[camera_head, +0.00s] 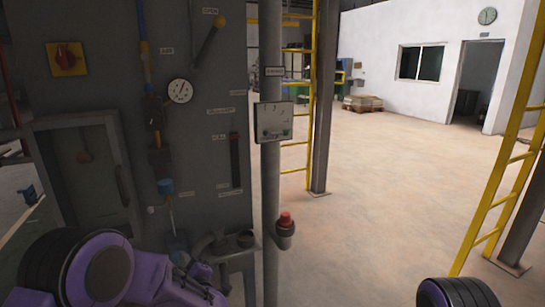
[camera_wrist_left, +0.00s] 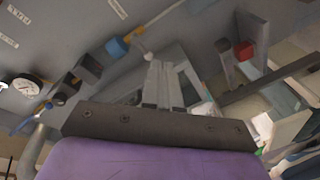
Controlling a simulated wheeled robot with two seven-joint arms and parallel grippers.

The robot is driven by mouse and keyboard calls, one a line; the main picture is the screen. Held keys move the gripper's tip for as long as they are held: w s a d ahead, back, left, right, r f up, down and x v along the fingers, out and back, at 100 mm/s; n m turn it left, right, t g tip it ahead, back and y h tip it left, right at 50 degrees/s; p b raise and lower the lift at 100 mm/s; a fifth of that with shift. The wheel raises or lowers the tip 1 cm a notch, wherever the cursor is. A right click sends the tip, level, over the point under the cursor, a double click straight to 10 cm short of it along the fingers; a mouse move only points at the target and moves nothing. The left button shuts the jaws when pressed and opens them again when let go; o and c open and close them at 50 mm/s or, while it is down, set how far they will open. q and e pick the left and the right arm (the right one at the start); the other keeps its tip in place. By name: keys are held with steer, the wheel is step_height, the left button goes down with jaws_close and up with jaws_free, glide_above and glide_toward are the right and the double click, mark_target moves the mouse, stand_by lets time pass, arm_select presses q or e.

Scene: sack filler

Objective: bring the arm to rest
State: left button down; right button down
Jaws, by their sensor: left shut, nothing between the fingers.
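My left arm, purple and black, comes in at the lower left of the head view. My left gripper (camera_head: 207,283) is low in front of the grey machine panel (camera_head: 215,110), left of the grey post. In the left wrist view the left gripper (camera_wrist_left: 163,70) shows its two grey fingers side by side, shut, with nothing between them. The fingers point toward the grey panel (camera_wrist_left: 185,30); whether they touch it I cannot tell. A black and purple part of my right arm shows at the lower right of the head view. My right gripper is not in view.
A post (camera_head: 271,190) holds a meter box (camera_head: 273,121) and a red button (camera_head: 286,220). Open floor (camera_head: 390,180) lies right, with yellow ladders (camera_head: 505,160) beside it.

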arm_select(q)
steer(key=s+f+m+g+h, duration=0.2)
steer(key=s+f+m+h, duration=0.25)
steer(key=s+f, duration=0.7)
steer(key=s+a+f+m+g, duration=0.1)
steer(key=s+f+g, duration=0.2)
steer(key=s, duration=0.7)
steer(key=s+a+f+m+g+h, duration=0.1)
steer(key=s+a+f+m+g, duration=0.1)
steer(key=s+f, duration=0.4)
steer(key=s+a+f+m+g+h, duration=0.1)
steer(key=s+f+g, duration=0.3)
steer(key=s, duration=1.1)
steer(key=shift+a+f+m, duration=0.35)
steer(key=shift+f, duration=0.5)
